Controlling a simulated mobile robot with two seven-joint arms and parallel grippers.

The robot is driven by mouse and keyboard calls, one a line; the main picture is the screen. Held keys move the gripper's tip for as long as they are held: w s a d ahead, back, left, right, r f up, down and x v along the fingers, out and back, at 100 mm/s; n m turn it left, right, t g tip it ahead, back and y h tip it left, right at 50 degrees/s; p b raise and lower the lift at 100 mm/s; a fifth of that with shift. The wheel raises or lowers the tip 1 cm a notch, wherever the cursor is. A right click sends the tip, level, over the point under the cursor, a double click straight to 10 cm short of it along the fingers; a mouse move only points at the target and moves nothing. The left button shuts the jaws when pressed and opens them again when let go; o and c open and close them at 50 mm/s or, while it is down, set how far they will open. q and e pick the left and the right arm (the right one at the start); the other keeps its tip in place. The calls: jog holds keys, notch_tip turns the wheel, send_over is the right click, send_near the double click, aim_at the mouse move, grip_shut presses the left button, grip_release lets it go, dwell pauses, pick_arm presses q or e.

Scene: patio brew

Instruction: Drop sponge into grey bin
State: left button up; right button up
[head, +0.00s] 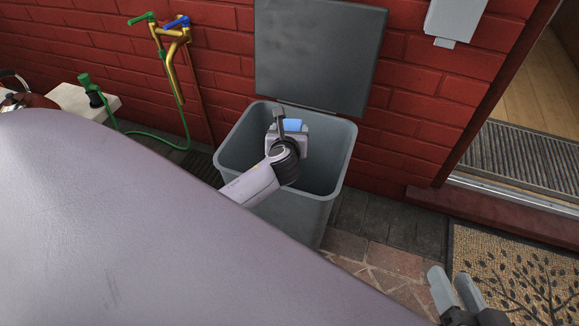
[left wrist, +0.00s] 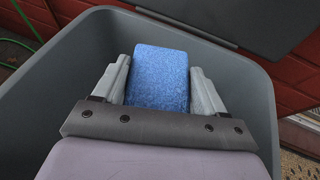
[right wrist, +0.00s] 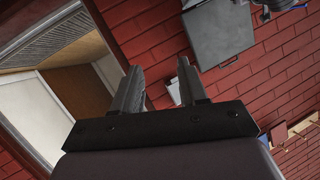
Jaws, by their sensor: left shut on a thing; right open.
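The blue sponge (left wrist: 158,78) is held between the fingers of my left gripper (left wrist: 160,85), which is shut on it. In the head view the sponge (head: 292,125) shows as a small blue patch at my left gripper (head: 290,130). The gripper is over the open mouth of the grey bin (head: 335,165), within its rim as seen from above. The bin's walls surround the sponge in the left wrist view (left wrist: 75,75). The bin's lid (head: 318,55) stands raised against the wall. My right gripper (head: 456,290) is open and empty at the lower right, above the doormat's edge.
A red brick wall (head: 420,85) stands behind the bin. Brass taps (head: 172,50) with a green hose are on the wall at left. A kettle (head: 22,98) is at the far left. A doorway with a doormat (head: 520,260) is at right.

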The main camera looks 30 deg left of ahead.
pick_arm(q)
jog(key=o, duration=1.1)
jog(key=shift+c, duration=0.2)
jog(key=shift+s+d+r, duration=0.1)
jog(key=shift+s, duration=0.1)
jog(key=p+v, duration=0.3)
jog(key=v, duration=0.3)
jog(key=shift+s+d+p, duration=0.2)
jog(key=shift+s+p, duration=0.1)
jog(key=shift+p, duration=0.05)
pick_arm(e)
jog(key=shift+s+d+r+h, duration=0.1)
jog(key=shift+d+r+h, duration=0.05)
jog(key=shift+d+h, duration=0.25)
jog(key=shift+s+d+r+h, duration=0.1)
jog(key=shift+d+r+h, duration=0.05)
jog(key=shift+d+h, duration=0.2)
jog(key=shift+d, duration=0.1)
